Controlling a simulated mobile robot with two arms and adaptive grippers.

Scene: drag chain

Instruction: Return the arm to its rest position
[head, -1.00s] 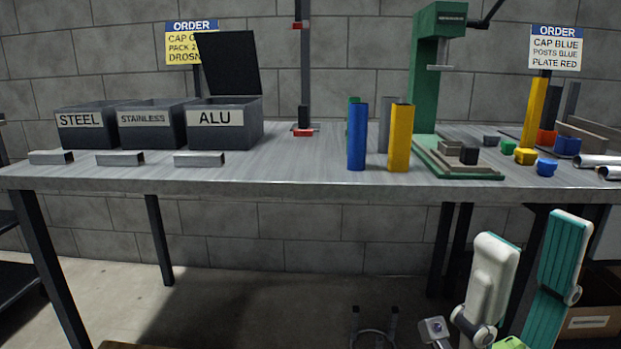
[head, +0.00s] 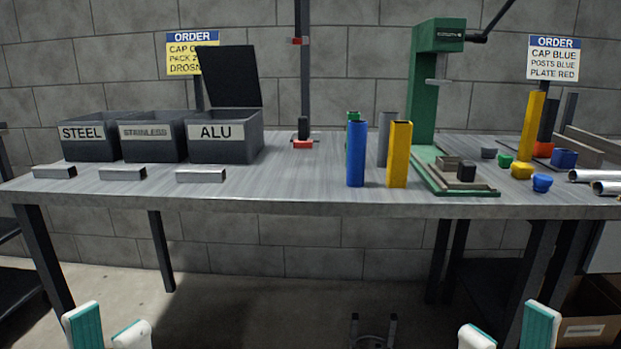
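My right arm (head: 540,325) shows at the bottom right in much the same way, so the two look roughly mirrored. Both are below and in front of the table, apart from it.
The grey table (head: 290,205) spans the view. It carries labelled bins (head: 231,145), metal bars (head: 201,176), a blue post (head: 356,155), a yellow post (head: 399,155), a green press (head: 428,85) and small coloured caps (head: 522,171). A cardboard box (head: 588,315) stands lower right.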

